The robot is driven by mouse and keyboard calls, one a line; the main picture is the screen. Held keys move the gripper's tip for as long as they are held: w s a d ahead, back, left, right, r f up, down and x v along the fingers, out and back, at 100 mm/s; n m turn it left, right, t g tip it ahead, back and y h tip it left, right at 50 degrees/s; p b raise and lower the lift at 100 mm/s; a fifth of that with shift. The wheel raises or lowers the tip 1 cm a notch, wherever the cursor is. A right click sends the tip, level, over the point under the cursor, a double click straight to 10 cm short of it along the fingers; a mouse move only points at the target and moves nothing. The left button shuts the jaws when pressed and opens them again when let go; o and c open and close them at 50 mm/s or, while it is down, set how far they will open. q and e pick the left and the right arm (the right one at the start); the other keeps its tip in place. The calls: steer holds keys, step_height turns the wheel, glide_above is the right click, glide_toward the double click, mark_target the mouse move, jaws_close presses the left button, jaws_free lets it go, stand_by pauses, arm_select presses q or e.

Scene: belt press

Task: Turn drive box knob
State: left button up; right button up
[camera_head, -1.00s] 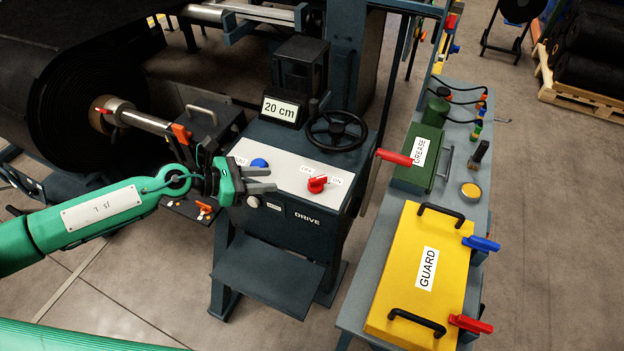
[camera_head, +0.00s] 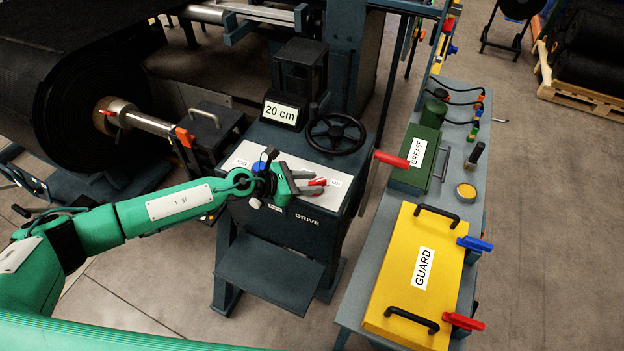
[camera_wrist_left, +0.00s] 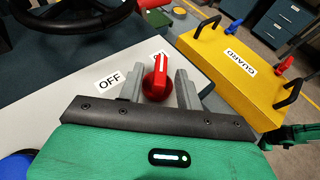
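The red drive box knob (camera_head: 319,182) sits on the pale top panel of the dark drive box (camera_head: 300,225). My left gripper (camera_head: 309,182) is at the knob, its fingers pointing right along the panel. In the left wrist view the knob (camera_wrist_left: 158,80) stands between the two grey fingers (camera_wrist_left: 160,88), which are apart on either side of it; firm contact is not clear. Its white line points away from the gripper, towards a partly hidden label. The OFF label (camera_wrist_left: 108,80) is left of it. My right gripper is not in view.
A black handwheel (camera_head: 336,133) and a 20 cm sign (camera_head: 281,112) stand behind the panel. A blue button (camera_wrist_left: 18,168) is left of the gripper. A bench on the right carries the yellow guard (camera_head: 415,290) and green grease box (camera_head: 417,165).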

arm_select(q)
steer(key=shift+w+d+f, duration=0.15)
steer(key=shift+d, duration=0.25)
